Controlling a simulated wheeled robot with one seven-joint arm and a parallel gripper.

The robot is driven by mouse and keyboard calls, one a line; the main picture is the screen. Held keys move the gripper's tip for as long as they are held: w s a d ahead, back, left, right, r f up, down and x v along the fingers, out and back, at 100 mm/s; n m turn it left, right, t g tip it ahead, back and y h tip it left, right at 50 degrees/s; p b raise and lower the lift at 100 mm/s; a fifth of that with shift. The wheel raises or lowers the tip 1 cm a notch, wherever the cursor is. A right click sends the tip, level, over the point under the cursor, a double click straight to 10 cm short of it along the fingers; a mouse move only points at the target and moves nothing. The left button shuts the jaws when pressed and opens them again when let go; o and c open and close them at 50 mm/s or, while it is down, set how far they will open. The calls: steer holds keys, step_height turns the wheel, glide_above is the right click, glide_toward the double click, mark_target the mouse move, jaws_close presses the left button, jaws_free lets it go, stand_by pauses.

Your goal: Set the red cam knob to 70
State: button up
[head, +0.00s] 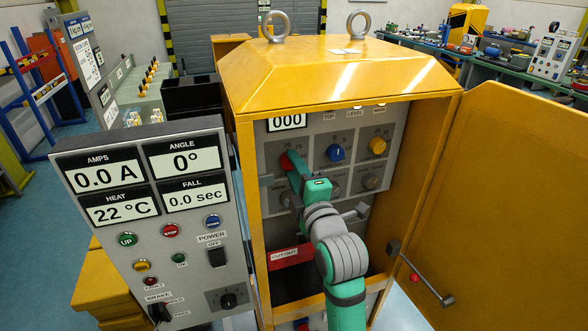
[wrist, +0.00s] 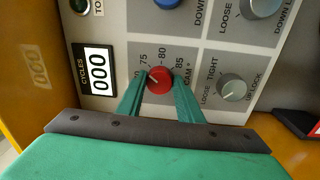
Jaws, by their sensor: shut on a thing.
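The red cam knob (wrist: 160,80) sits on the grey panel inside the yellow cabinet. In the head view only part of it (head: 284,161) shows at the tip of my gripper (head: 293,170). In the wrist view the green fingers of my gripper (wrist: 160,92) are shut on the knob from both sides. Its scale reads 75, 80 and 85, with a partly hidden number before 75. The knob's white mark points up-left, toward the low end of the scale. The grey lock knob (wrist: 232,90) is beside it, its mark seeming to point toward LOOSE.
A blue knob (head: 335,152) and a yellow knob (head: 377,146) are right of the red one. The CYCLES display (wrist: 98,70) reads 000. The open yellow door (head: 510,190) is at right. A console (head: 150,225) stands at left, its angle display reading 0°.

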steer(key=shift+n+y, duration=0.4)
steer(key=shift+n, duration=3.5)
steer(key=shift+g, duration=0.3)
steer(key=o, duration=1.1)
steer(key=shift+c, duration=0.2)
steer(key=shift+r, duration=0.1)
steer(key=shift+s+d, duration=0.1)
steer(key=v, duration=1)
steer(key=shift+s, duration=0.3)
